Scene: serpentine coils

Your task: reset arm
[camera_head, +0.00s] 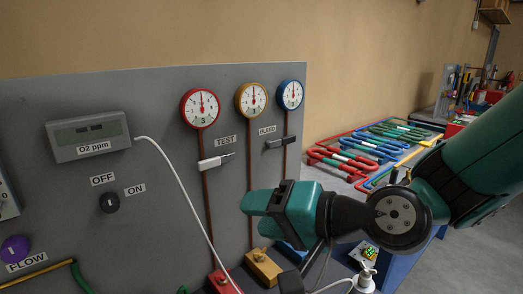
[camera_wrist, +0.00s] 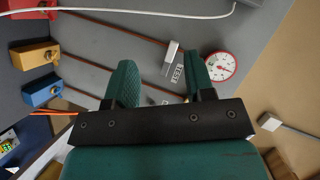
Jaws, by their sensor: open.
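My gripper (camera_head: 262,208) is in front of the grey panel (camera_head: 75,92), low and right of its middle in the head view. It points left. In the wrist view, my gripper (camera_wrist: 160,82) has its two green fingers apart with nothing between them. Behind them are a white lever by the TEST label and the red-rimmed gauge (camera_wrist: 221,67). My arm reaches in from the right edge of the head view. No part of my gripper visibly touches the panel, but the exact gap cannot be told.
The panel carries red (camera_head: 201,108), yellow (camera_head: 252,100) and blue (camera_head: 291,95) gauges, an O2 meter (camera_head: 88,135) and an ON/OFF knob (camera_head: 109,203). A white hose hangs across it. Coloured coils (camera_head: 375,150) lie on a table at the right. A bottle (camera_head: 365,281) stands below my arm.

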